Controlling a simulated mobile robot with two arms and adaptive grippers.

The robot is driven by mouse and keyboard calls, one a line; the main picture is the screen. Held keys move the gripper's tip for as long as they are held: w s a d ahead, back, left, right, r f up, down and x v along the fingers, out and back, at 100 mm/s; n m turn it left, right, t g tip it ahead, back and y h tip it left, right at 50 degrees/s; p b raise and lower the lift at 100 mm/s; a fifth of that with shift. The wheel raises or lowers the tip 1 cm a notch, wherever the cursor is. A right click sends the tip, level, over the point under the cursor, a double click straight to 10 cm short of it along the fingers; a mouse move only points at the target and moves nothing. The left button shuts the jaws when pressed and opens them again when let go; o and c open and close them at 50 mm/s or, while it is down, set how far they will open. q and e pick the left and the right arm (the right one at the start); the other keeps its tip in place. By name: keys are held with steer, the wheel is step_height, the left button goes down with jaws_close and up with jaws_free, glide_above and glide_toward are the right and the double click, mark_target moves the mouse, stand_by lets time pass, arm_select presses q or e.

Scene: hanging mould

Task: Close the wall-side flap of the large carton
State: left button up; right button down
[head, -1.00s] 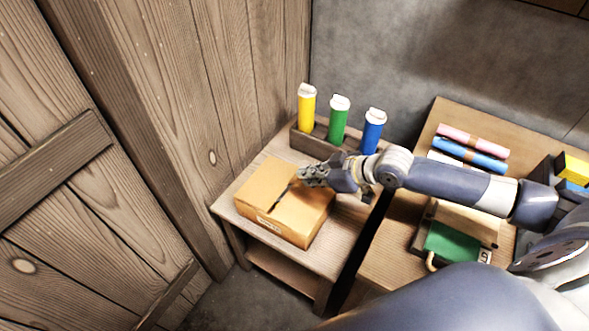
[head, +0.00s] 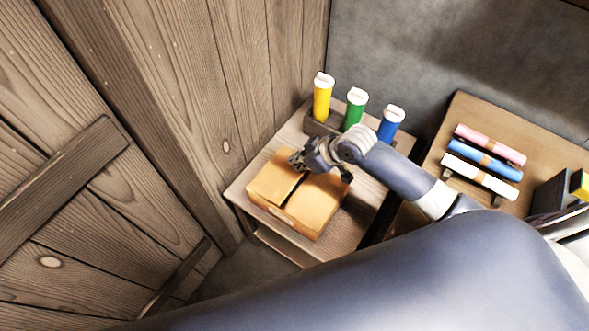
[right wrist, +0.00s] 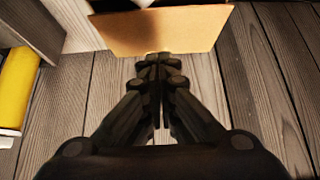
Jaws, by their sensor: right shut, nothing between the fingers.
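The large carton (head: 304,222) is a tan box on a small wooden table beside the plank wall. Its top shows two panels with a dark slit between them. The wall-side flap (head: 268,182) is the left panel; whether it lies fully flat I cannot tell. My right gripper (head: 297,163) is shut and empty, over the far end of the carton near the slit, and hides part of the top. In the right wrist view a tan carton panel (right wrist: 160,30) lies just beyond the shut fingertips; contact is unclear. My left gripper is not in view.
Yellow (head: 322,98), green (head: 354,110) and blue (head: 390,125) capped cylinders stand in a wooden holder behind the carton. The plank wall (head: 230,80) rises close on the left. Pink, blue and white rolls (head: 484,160) lie on another table at right.

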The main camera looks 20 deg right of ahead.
glide_above(293, 178)
step_height(293, 178, down, 5)
steer(key=shift+s+r, duration=0.1)
steer(key=shift+d+f+p, duration=0.1)
steer(key=shift+f+p, duration=0.2)
steer(key=shift+f, duration=0.15)
steer(key=shift+s+f, duration=0.1)
steer(key=shift+f, duration=0.4)
steer(key=shift+s+d+f+b, duration=0.15)
steer(key=shift+s+d+f, duration=0.05)
steer(key=shift+f, duration=0.35)
steer(key=shift+s+d+f+b, duration=0.15)
steer(key=shift+s+f, duration=0.05)
steer(key=shift+f, duration=0.35)
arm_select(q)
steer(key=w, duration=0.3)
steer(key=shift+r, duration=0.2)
arm_select(e)
steer(key=shift+r, duration=0.1)
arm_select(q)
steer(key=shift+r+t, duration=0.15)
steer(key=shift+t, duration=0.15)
arm_select(e)
steer(key=shift+r, duration=0.15)
